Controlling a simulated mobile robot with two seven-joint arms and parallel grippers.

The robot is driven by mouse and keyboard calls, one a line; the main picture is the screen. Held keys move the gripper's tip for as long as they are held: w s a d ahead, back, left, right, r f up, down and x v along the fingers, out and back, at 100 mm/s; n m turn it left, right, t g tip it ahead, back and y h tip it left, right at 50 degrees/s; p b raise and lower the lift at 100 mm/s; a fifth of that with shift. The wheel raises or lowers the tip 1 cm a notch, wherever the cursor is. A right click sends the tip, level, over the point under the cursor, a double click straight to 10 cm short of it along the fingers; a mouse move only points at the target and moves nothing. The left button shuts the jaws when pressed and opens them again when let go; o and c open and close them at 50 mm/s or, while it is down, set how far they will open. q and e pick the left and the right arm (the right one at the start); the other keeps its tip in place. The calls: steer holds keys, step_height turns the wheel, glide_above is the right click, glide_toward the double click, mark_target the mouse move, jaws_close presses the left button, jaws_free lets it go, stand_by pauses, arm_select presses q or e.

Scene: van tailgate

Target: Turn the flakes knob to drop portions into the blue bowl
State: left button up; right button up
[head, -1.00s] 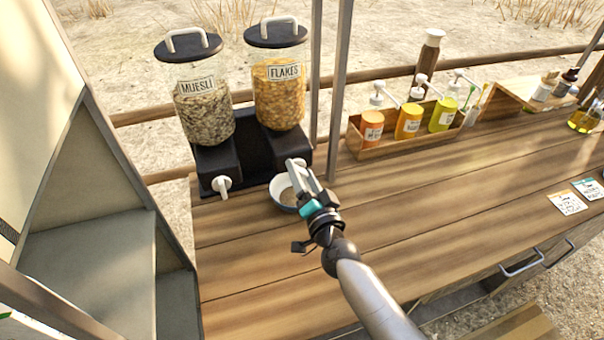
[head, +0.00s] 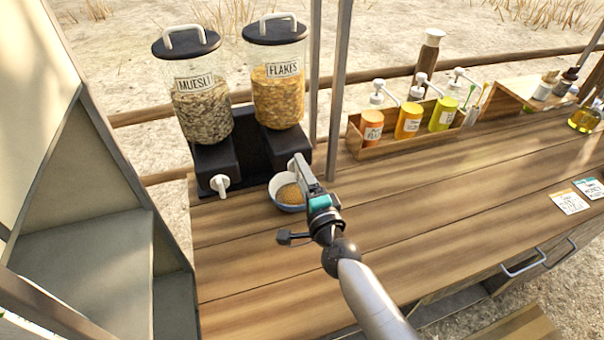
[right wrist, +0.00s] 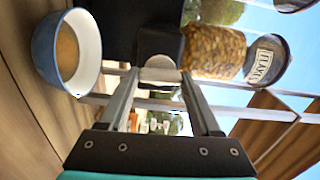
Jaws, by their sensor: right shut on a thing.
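The flakes dispenser (head: 278,95) stands at the back of the counter, a clear labelled jar on a black base. Its white knob (right wrist: 160,72) is between the fingertips of my right gripper (head: 298,168), which is shut on it. The gripper also shows in the right wrist view (right wrist: 160,85). The blue bowl (head: 290,207) sits on the counter below the flakes spout, with golden-brown flakes (head: 290,194) in it. In the right wrist view the bowl (right wrist: 42,50) is apart from the fingers. My left gripper is not in view.
The muesli dispenser (head: 203,105) with its own white knob (head: 219,184) stands close on the left. A wooden rack (head: 370,148) of pump bottles stands to the right behind a metal post (head: 339,80). The counter's middle (head: 430,190) is clear.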

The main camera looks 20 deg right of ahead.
stand_by(0.3)
steer(key=o, duration=1.4)
steer(key=shift+s, duration=0.15)
steer(key=s, duration=1)
steer(key=s+b, duration=0.1)
steer(key=s, duration=0.4)
steer(key=shift+d, duration=0.25)
